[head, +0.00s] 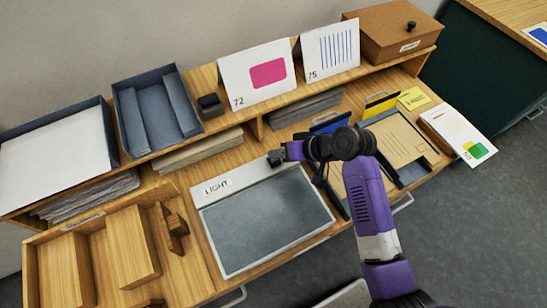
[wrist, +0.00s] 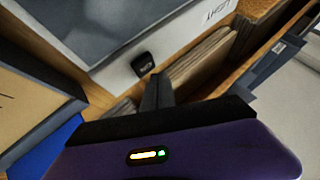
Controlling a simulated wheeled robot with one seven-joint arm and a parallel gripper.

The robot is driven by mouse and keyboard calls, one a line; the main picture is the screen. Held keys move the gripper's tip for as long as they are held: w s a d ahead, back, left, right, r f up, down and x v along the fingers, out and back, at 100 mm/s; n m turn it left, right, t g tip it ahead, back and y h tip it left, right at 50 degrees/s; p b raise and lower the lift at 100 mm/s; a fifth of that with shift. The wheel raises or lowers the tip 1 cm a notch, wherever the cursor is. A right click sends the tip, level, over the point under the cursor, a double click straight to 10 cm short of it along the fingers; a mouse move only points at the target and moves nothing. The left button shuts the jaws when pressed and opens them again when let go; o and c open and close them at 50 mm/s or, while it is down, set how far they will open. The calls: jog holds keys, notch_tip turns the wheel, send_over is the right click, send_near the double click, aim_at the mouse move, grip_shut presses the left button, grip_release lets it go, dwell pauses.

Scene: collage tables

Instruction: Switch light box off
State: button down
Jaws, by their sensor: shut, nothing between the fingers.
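The light box (head: 265,222) lies flat on the desk, a white frame around a grey panel that looks dark. Its white top strip carries the word LIGHT (head: 217,187). In the wrist view, a small black switch (wrist: 143,65) stands on the white strip of the light box (wrist: 190,42). My gripper (head: 277,158) is at the strip's right end in the head view, covering the switch area. In the wrist view my gripper (wrist: 160,76) is shut and empty, its tips close beside the switch. I cannot tell whether they touch it.
Behind the box, a raised shelf holds a blue-grey tray (head: 157,110), a small black block (head: 211,105), cards (head: 257,75) and a brown box (head: 393,30). Paper stacks (head: 198,150) lie under the shelf. A wooden organiser (head: 75,268) stands at left; folders and boards (head: 400,145) lie at right.

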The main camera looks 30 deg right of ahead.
aim_at(277, 160)
notch_tip(277, 160, up, 6)
jog(key=p, duration=0.4)
jog(key=shift+f+p, duration=0.2)
jog(key=shift+p, duration=0.15)
jog(key=w+d+r+m+t+h, duration=0.1)
jog(key=w+d+r+t+h, duration=0.1)
jog(key=w+d+r+t, duration=0.2)
jog(key=s+d+r+t+h+b, duration=0.1)
jog(key=s+d+r+t+h, duration=0.2)
jog(key=s, duration=0.4)
jog(key=s+a+n+b, duration=0.1)
jog(key=s+a+b, duration=0.1)
jog(key=s, duration=1.3)
jog(key=s+a+r+n+b, duration=0.1)
jog(key=s+a+b, duration=0.2)
jog(key=s, duration=1.2)
jog(key=a, duration=0.2)
jog(key=shift+s+a+r+n, duration=0.3)
jog(key=shift+s+n, duration=0.1)
